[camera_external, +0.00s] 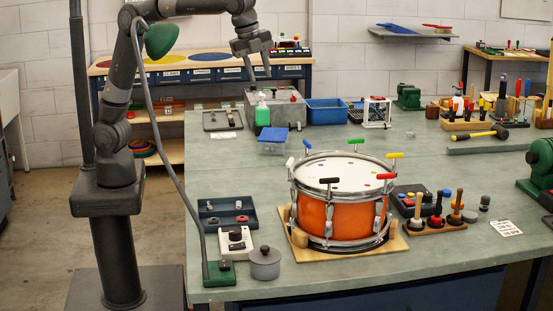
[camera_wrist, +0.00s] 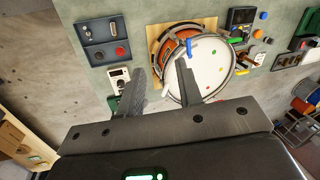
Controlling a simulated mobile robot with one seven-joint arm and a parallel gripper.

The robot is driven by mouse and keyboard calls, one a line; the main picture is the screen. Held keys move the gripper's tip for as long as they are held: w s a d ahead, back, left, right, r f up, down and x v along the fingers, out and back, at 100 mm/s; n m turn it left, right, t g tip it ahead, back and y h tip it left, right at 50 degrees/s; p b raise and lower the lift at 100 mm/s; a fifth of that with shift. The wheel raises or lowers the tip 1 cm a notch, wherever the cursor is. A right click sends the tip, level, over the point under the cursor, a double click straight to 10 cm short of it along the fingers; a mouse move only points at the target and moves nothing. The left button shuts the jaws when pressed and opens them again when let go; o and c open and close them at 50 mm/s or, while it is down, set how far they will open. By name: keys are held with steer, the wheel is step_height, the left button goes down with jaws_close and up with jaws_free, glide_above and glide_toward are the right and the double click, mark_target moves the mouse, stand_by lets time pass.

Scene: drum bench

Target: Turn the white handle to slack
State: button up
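The drum (camera_external: 328,214) has an orange shell and a white head with coloured dots. Several T-shaped handles with coloured grips stand around its rim. The white handle (camera_external: 290,163) is at the left of the rim in the external view. In the wrist view the drum (camera_wrist: 208,82) lies beyond my fingers; a pale bar at its left rim, near the blue handle (camera_wrist: 189,45), looks like the white handle, but I cannot be sure. My gripper (camera_external: 268,66) is high above the back of the bench, away from the drum. In the wrist view its fingers (camera_wrist: 161,68) are apart with nothing between them.
The blue handle (camera_external: 307,144) and black handle (camera_external: 329,181) flank the white one. A dark tray (camera_external: 211,222), a white dial device (camera_external: 235,241) and a grey pot (camera_external: 265,263) stand left of the drum. A wooden tool rack (camera_external: 428,226) is at right.

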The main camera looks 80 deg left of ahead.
steer(key=w+d+f+m+g, duration=0.1)
steer(key=w+d+f+m, duration=0.1)
steer(key=d, duration=0.3)
steer(key=w+d+f+m, duration=0.1)
steer(key=w+d+m, duration=0.1)
steer(key=d, duration=0.4)
steer(key=m+g, duration=0.2)
steer(key=m, duration=0.1)
glide_toward(290, 160)
steer(key=f, duration=1)
steer(key=shift+a+f, duration=0.1)
steer(key=shift+a, duration=0.1)
steer(key=shift+c, duration=0.5)
jaws_close()
